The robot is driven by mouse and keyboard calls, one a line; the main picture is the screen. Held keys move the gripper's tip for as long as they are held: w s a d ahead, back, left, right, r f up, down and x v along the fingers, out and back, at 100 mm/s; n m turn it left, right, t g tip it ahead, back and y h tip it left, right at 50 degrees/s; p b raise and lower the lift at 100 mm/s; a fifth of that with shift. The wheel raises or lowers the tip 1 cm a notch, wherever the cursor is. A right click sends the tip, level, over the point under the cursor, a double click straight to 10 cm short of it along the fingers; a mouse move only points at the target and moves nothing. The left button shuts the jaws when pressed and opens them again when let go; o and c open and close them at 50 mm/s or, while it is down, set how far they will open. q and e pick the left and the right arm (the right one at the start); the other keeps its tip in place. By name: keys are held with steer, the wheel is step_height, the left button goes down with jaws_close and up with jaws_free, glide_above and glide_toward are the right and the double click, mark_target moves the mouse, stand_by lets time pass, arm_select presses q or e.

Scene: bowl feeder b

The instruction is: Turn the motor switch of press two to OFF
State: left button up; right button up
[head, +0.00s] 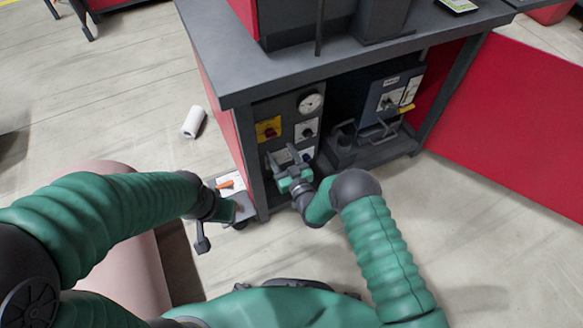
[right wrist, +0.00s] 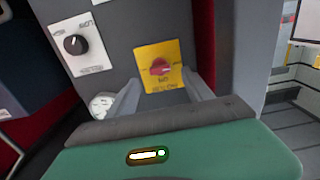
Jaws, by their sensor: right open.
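A yellow plate with a red rotary switch (head: 268,130) is on the dark panel under the bench; it also shows in the right wrist view (right wrist: 160,68). A white plate with a black knob (head: 306,129) is to its right, and shows at the upper left in the right wrist view (right wrist: 74,44). I cannot read which one is the motor switch. My right gripper (head: 290,158) is open in front of the panel. In its wrist view the fingers stand apart, either side of the red switch's line; contact cannot be told. My left gripper (head: 222,218) hangs left of the bench, jaws unclear.
A round gauge (head: 311,103) is above the white plate. A blue box with a knob (head: 390,98) stands right, behind a dark vise-like piece. The bench top (head: 270,72) overhangs the panel. A red panel (head: 520,120) is at right. A white roll (head: 193,122) lies on the floor.

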steer(key=p+v, duration=0.3)
steer(key=v, duration=0.8)
steer(key=shift+f, duration=0.1)
